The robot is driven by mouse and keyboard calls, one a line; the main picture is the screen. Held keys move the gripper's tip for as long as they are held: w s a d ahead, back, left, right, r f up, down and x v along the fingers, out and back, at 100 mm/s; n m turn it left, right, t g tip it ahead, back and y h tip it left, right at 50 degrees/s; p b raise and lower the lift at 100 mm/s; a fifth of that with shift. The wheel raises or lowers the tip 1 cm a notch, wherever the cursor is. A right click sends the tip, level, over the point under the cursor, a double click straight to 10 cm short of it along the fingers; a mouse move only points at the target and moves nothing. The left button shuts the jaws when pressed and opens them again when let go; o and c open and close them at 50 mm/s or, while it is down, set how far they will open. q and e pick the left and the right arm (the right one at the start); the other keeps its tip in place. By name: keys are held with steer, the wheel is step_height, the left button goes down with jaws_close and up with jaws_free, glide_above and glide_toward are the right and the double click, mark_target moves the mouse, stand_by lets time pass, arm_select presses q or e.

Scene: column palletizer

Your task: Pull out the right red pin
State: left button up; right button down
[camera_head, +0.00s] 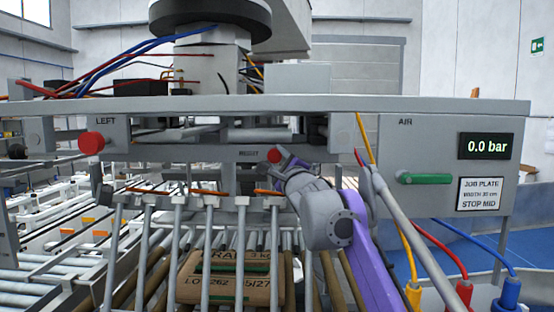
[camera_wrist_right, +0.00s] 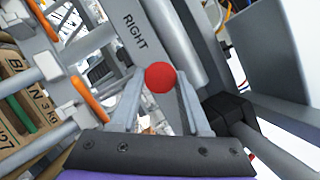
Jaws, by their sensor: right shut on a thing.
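The right red pin (camera_head: 274,155) shows as a round red knob just right of the RIGHT label on the grey front beam. In the right wrist view the red knob (camera_wrist_right: 160,77) sits between the two grey fingertips. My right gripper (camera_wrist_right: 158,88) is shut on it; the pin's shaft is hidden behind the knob. In the head view my purple and grey right arm reaches up to the knob from below right. The left red pin (camera_head: 91,145) is a larger-looking red knob under the LEFT label. My left gripper is not in view.
A panel at the right has a green AIR handle (camera_head: 425,178), a 0.0 bar display (camera_head: 486,146) and a job plate (camera_head: 480,193). Grey bars with orange strips hang below the beam. A cardboard box (camera_head: 225,290) lies beneath them. Coloured hoses run beside my right arm.

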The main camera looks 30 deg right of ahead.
steer(key=shift+s+a, duration=0.3)
steer(key=shift+s, duration=0.15)
steer(key=shift+f, duration=0.1)
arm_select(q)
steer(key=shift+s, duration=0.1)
arm_select(e)
steer(key=shift+c, duration=1.9)
jaws_free()
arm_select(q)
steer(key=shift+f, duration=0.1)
arm_select(e)
steer(key=shift+s, duration=0.25)
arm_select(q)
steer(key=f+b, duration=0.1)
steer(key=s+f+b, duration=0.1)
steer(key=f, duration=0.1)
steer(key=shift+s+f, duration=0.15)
arm_select(e)
steer(key=v, duration=1)
steer(key=shift+s, duration=0.2)
steer(key=shift+a, duration=0.15)
